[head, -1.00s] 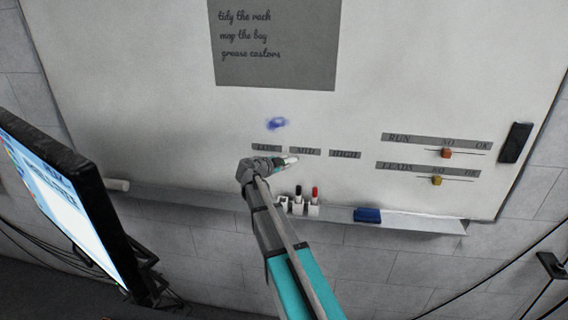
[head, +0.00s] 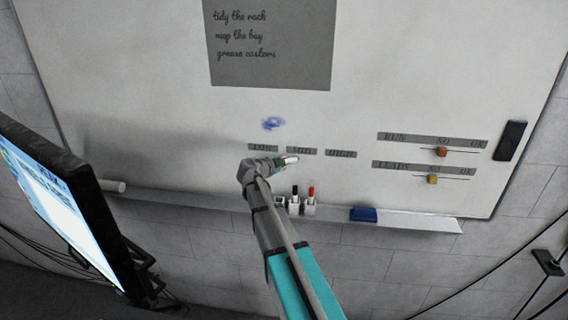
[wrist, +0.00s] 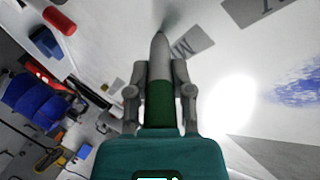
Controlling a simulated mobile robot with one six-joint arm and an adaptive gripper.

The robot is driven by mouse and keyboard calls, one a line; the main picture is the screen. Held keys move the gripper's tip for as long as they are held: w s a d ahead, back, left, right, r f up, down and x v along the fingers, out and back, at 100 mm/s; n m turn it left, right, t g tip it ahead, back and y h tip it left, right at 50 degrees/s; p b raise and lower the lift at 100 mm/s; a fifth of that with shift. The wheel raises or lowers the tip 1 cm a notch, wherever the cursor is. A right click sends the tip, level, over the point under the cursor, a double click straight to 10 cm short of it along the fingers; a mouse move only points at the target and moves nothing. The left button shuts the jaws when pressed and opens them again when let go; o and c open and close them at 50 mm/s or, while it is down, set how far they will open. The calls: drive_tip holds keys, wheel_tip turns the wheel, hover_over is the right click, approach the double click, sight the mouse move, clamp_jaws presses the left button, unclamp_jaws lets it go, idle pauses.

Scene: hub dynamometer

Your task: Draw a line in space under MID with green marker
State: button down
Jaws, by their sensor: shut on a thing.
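My gripper (wrist: 160,72) is shut on the green marker (wrist: 159,104), seen in the wrist view as a green body with a grey cone tip. In the head view, my gripper (head: 276,163) is low on the whiteboard, just below and left of the MID label (head: 301,152); the marker's pale end (head: 289,160) points right. In the wrist view, the tip lies beside the grey MID label (wrist: 191,43), with a soft shadow at it. I cannot tell whether the tip touches the board. No green stroke shows under MID.
The LOW label (head: 262,147) and HIGH label (head: 341,154) flank MID. A blue smudge (head: 273,124) is above LOW. Below, the tray (head: 410,220) holds black-capped (head: 294,198) and red-capped (head: 311,197) markers and a blue eraser (head: 364,214). A monitor (head: 75,210) stands left.

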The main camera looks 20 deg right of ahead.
drive_tip(key=shift+s+d, duration=0.4)
drive_tip(key=shift+d, duration=0.1)
drive_tip(key=shift+d, duration=0.1)
drive_tip(key=shift+s+d, duration=0.3)
drive_tip(key=shift+d, duration=0.15)
drive_tip(key=shift+s+d, duration=0.1)
idle(0.5)
drive_tip(key=shift+s+d, duration=0.3)
drive_tip(key=shift+d, duration=0.2)
drive_tip(key=shift+s+d, duration=0.15)
drive_tip(key=shift+s+d, duration=0.2)
drive_tip(key=shift+d, duration=0.2)
drive_tip(key=shift+s+d, duration=0.15)
idle(0.6)
drive_tip(key=shift+s+d, duration=0.3)
drive_tip(key=shift+d, duration=0.1)
